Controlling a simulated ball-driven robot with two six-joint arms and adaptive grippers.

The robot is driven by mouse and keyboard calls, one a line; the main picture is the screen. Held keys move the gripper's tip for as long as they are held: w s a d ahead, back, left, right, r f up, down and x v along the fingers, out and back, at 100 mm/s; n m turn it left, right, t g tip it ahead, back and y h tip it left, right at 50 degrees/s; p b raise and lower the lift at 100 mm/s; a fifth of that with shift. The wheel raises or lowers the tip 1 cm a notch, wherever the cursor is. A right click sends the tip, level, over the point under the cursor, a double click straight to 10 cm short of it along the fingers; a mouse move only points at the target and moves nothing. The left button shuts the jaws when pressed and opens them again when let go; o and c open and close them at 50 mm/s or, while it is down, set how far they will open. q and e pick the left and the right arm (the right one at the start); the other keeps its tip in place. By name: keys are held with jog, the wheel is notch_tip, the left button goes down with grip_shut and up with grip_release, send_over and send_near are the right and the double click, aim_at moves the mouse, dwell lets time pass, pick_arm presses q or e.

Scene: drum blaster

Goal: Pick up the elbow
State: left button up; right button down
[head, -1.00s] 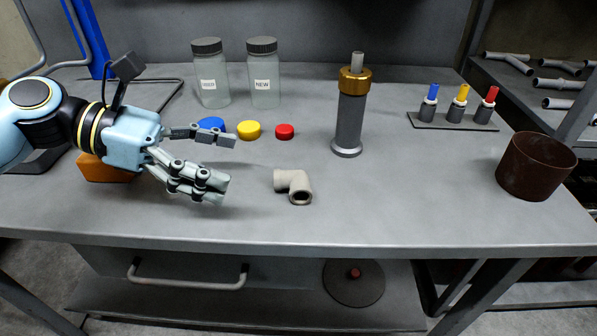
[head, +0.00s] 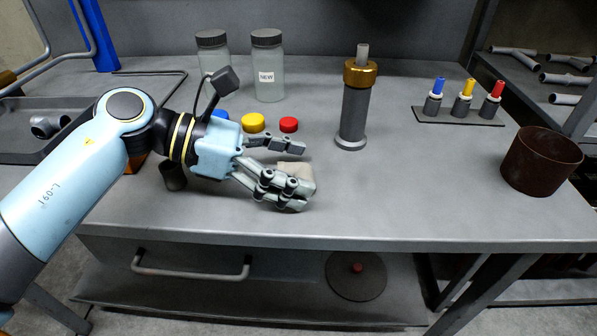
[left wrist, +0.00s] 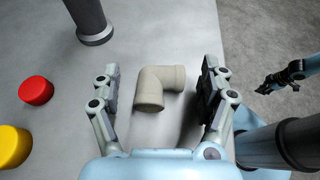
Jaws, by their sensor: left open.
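The beige pipe elbow (head: 297,172) lies on the grey workbench (head: 400,205). In the left wrist view the elbow (left wrist: 158,86) sits between the open fingers, with a visible space on each side. My left gripper (head: 294,174) is open around the elbow and its lower fingers hide part of it in the head view. In the left wrist view the gripper (left wrist: 160,80) looks empty, with no finger clearly touching the elbow. What looks like my right gripper (left wrist: 285,77) shows small at the right edge of that view, over the floor; its opening is unclear.
A grey cylinder with a brass collar (head: 353,105) stands behind the elbow to the right. Yellow (head: 252,123) and red (head: 289,125) caps lie behind the gripper, near two jars (head: 269,75). A brown pot (head: 540,162) stands far right. The bench's front middle is clear.

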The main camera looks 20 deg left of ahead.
pick_arm(q)
jog(key=shift+c, duration=0.3)
jog(key=c, duration=1.4)
